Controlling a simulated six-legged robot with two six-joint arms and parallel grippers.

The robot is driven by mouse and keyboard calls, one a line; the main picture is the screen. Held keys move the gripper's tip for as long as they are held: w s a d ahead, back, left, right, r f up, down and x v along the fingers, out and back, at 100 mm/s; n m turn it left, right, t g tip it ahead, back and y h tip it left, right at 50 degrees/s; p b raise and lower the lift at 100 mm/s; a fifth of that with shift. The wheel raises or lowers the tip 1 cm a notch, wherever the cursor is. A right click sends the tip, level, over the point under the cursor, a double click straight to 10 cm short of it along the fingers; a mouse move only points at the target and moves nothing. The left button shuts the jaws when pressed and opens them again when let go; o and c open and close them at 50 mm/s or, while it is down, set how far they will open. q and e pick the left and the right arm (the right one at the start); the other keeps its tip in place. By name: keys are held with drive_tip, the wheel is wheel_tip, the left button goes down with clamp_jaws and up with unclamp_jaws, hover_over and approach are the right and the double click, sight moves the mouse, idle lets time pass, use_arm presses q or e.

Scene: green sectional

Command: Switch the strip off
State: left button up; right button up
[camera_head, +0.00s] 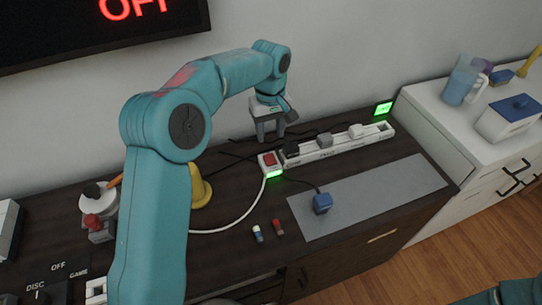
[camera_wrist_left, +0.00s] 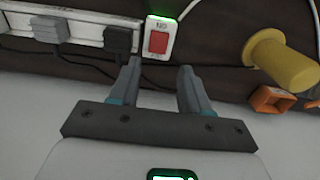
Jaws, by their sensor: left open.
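A white power strip (camera_head: 335,147) lies along the back of the dark cabinet top, with several plugs in it. At its left end is a white switch block with a red rocker switch (camera_head: 269,159), which also shows in the wrist view (camera_wrist_left: 158,42). A green light glows on the block. A white cord runs from it to the left. My left gripper (camera_head: 270,136) is open and empty, behind the switch and apart from it. In the wrist view its fingertips (camera_wrist_left: 160,70) point toward the red switch. My right gripper is not in view.
A yellow object (camera_head: 200,190) stands left of the switch. A blue plug (camera_head: 322,203) lies on a grey mat (camera_head: 385,192). Two small sticks lie in front. A small green-lit display (camera_head: 383,108) stands behind the strip's right end. A wall screen (camera_head: 100,30) shows red "OFF".

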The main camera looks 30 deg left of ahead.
sight(271, 161)
use_arm(q)
wheel_tip(271, 161, down, 11)
drive_tip(key=shift+d+r, duration=0.1)
drive_tip(key=shift+r, duration=0.1)
drive_tip(key=c, duration=0.8)
drive_tip(key=shift+o, duration=0.2)
drive_tip(key=p, duration=0.2)
drive_tip(key=g+h+p, duration=0.1)
drive_tip(key=p, duration=0.1)
drive_tip(key=shift+w+a+r, duration=0.2)
drive_tip(key=shift+r, duration=0.15)
drive_tip(key=shift+w+f+g+h+p, duration=0.1)
drive_tip(key=shift+f+g+h+p, duration=0.15)
drive_tip(key=shift+g+h+p, duration=0.3)
drive_tip(key=o, duration=0.8)
drive_tip(key=shift+c, duration=0.2)
drive_tip(key=shift+a+r, duration=0.1)
